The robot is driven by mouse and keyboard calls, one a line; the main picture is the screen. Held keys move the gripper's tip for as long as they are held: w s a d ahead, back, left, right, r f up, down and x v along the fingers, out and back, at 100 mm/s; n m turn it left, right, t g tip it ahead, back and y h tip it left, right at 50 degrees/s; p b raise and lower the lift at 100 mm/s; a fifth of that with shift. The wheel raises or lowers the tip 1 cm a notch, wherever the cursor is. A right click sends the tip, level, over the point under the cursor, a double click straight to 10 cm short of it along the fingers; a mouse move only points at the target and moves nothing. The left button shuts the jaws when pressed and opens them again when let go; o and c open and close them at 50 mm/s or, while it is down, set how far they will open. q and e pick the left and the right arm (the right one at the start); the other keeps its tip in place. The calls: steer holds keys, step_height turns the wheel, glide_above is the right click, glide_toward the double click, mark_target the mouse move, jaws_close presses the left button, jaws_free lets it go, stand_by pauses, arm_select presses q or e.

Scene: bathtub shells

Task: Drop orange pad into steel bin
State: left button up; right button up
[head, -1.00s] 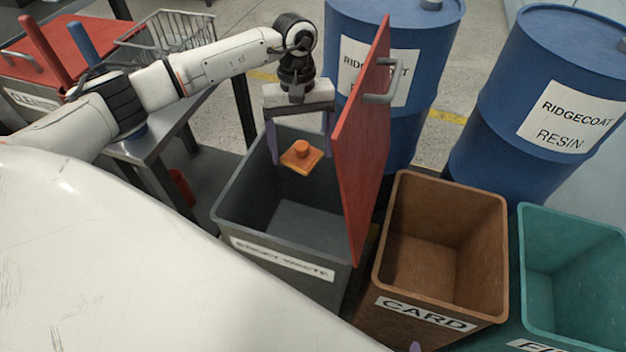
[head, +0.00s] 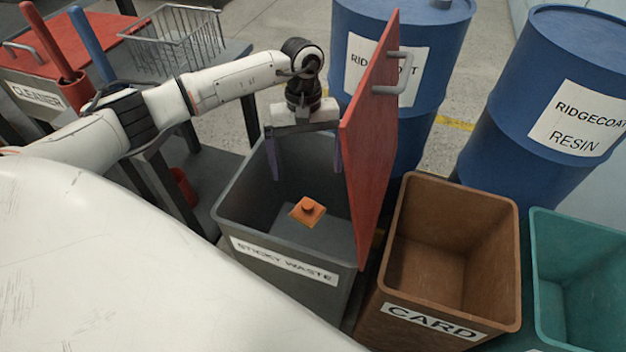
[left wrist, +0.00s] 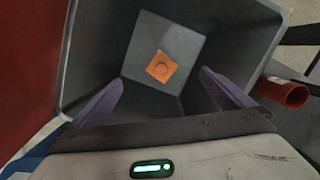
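The orange pad (head: 307,211), a flat square with a round knob, is inside the grey steel bin (head: 228,212) labelled "STICKY WASTE". In the left wrist view the pad (left wrist: 162,66) shows over the bin floor, apart from the fingers; I cannot tell whether it touches the floor. My left gripper (head: 305,166) is above the bin opening, with its purple fingers spread and nothing between them. The fingers (left wrist: 160,92) also show wide apart in the left wrist view. The bin's red lid (head: 368,140) stands upright on the right side. My right gripper is not clearly seen.
A brown CARD bin (head: 400,255) and a teal bin (head: 575,225) stand to the right. Blue drums (head: 550,70) are behind. The raised lid is close beside my left gripper.

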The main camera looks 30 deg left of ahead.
arm_select(q)
step_height(320, 180, up, 10)
steer(key=w+a+p, duration=0.1)
stand_by(0.5)
steer(key=shift+r, duration=0.1)
